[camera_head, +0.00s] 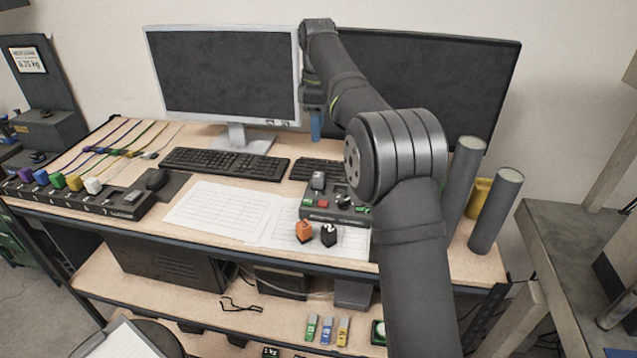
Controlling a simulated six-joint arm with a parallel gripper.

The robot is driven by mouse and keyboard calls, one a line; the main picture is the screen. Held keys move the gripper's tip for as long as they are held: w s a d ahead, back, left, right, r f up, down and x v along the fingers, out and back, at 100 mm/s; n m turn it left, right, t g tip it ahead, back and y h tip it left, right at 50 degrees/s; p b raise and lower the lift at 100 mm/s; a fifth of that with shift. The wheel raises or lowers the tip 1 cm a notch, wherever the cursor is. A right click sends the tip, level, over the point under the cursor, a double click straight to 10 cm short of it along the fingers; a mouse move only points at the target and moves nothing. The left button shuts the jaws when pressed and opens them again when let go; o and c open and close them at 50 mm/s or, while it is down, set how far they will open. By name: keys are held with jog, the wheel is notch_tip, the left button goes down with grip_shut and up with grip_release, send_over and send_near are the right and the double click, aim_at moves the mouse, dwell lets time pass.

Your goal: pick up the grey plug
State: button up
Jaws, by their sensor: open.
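A small grey block (318,181), which looks like the grey plug, stands upright at the back left of a dark control box (316,214) on the desk. An orange plug (304,231) and a black plug (328,235) stand in front of that box. My gripper (316,136) points down above the keyboards, behind and above the grey block and apart from it. It is open, and nothing shows between its blue fingers.
Two monitors (222,75) stand at the back, with keyboards (225,164) before them. Papers (222,212) lie mid-desk. A dark strip with coloured plugs (93,186) lies at left. Two grey cylinders (495,212) stand at right. A lower shelf (190,302) holds small items.

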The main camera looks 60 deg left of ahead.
aim_at(318, 174)
jog(key=shift+m, duration=0.3)
jog(key=f, duration=1.6)
jog(key=shift+w+a+f, duration=0.25)
jog(key=shift+w+f, duration=0.05)
jog(key=c, duration=1.1)
jog(key=shift+r, duration=0.1)
